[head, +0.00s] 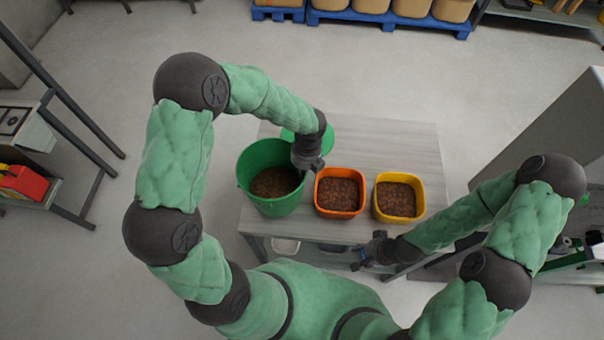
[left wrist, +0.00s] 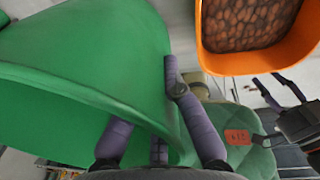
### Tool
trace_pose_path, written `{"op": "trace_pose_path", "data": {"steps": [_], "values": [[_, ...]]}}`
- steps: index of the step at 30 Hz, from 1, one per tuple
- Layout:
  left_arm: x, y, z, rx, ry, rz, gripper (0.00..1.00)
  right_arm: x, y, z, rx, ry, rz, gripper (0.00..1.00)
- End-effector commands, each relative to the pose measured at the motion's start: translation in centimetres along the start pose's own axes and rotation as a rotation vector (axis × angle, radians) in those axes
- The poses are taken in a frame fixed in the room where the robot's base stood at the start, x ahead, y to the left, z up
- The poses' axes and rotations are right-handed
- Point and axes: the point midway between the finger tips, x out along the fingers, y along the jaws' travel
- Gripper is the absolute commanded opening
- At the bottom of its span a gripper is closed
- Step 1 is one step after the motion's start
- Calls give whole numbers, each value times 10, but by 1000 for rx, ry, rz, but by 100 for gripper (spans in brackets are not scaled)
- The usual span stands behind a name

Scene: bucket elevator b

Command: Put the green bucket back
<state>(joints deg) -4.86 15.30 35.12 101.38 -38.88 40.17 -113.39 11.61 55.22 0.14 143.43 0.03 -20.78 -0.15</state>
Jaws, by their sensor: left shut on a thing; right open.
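The green bucket (head: 250,195), with brown pieces inside, is at the left end of the grey table (head: 390,145), overlapping its left edge in the head view. I cannot tell whether it touches the tabletop. My left gripper (head: 305,165) is shut on the bucket's right rim. In the left wrist view the bucket (left wrist: 90,60) fills the left side, and the fingers of my left gripper (left wrist: 170,110) straddle its rim. A flat green round patch (head: 322,138) shows on the table behind the gripper, partly hidden by my arm. My right gripper (head: 368,253) is open and empty before the table's front edge.
An orange container (head: 339,211) and a yellow container (head: 399,216), both with brown pieces, stand right of the bucket. The table's back and right are clear. A shelf rack (head: 40,140) stands left; a blue pallet (head: 390,20) with boxes is at the back.

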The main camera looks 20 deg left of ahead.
Motion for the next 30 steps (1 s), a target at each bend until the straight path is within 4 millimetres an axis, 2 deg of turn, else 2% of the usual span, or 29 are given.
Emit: {"op": "trace_pose_path", "data": {"steps": [8, 15, 28, 30], "values": [[12, -2, 11, 0, -2, -1, 0, 1, 0, 0, 0, 0, 0, 44], [42, -4, 13, 0, 0, 0, 0, 3, 1, 0, 0, 0, 0, 44], [48, -4, 14, 0, -2, 0, 0, 5, 2, 0, 0, 0, 0, 44], [48, -4, 13, 0, -1, -1, 24, 5, 2, 0, 0, 0, 0, 44]]}}
